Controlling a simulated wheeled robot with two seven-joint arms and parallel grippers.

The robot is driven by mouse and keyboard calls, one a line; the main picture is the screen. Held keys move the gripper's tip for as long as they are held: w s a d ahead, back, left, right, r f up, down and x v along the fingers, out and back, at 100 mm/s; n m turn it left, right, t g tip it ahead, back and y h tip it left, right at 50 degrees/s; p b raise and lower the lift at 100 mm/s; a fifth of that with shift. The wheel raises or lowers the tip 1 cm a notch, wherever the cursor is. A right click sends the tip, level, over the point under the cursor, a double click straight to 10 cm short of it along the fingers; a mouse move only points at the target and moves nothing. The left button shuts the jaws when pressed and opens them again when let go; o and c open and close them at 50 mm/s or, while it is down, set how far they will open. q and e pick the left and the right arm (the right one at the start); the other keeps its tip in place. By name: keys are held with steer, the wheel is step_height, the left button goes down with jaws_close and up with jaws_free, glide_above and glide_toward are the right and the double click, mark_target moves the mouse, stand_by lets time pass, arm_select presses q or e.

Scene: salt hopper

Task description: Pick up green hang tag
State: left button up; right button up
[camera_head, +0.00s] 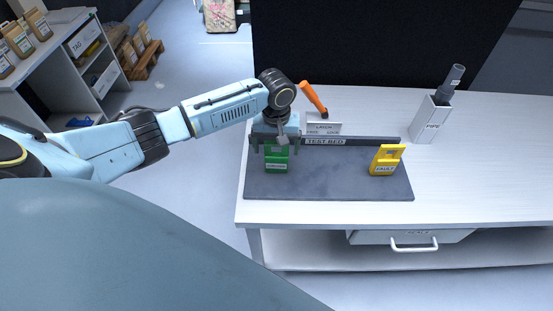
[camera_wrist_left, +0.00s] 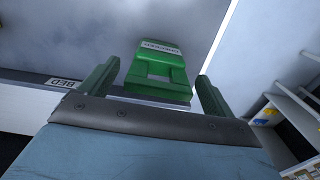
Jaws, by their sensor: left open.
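The green hang tag (camera_head: 276,161) stands on the left part of the dark test bed mat (camera_head: 330,186). It has a white label on its front and a slot near its top. My left gripper (camera_head: 270,147) is above and behind the tag, with its fingers pointing down at it. In the left wrist view the tag (camera_wrist_left: 157,66) lies between and just beyond the two green fingers (camera_wrist_left: 155,90). The fingers are apart, and a gap shows beside the tag. Whether either finger touches it I cannot tell. My right gripper is not in view.
A yellow tag (camera_head: 386,160) labelled FAULT stands at the mat's right. Behind the mat are the LATCH sign (camera_head: 323,128) and an orange lever (camera_head: 313,98). A white PIPE holder (camera_head: 431,120) with a grey pipe stands at the right. The white table (camera_head: 490,180) is clear at right.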

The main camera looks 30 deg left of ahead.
mark_target(276, 154)
arm_select(q)
step_height(276, 154, down, 4)
steer(key=shift+r, duration=0.25)
steer(key=c, duration=1.1)
